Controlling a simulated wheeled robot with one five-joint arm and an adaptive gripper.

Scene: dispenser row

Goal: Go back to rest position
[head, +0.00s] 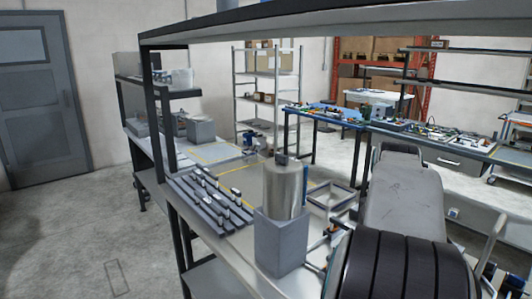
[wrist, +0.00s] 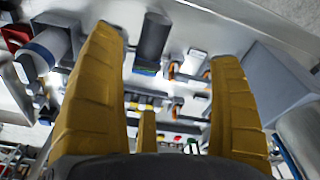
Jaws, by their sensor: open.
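Behind the gap are a dark cylinder (wrist: 153,38) and several small parts, apparently at some distance. In the head view, a grey arm link (head: 402,200) and a dark ribbed joint (head: 400,265), which look like mine, fill the lower right, beside the workbench. The gripper itself cannot be made out in the head view.
A metal cylinder (head: 284,190) stands on a grey block (head: 281,242) at the bench's near end. Dark rails (head: 205,212) with small parts lie left of it. An empty frame tray (head: 332,214) is behind. A shelf (head: 300,28) overhangs. Floor (head: 75,235) at left is clear.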

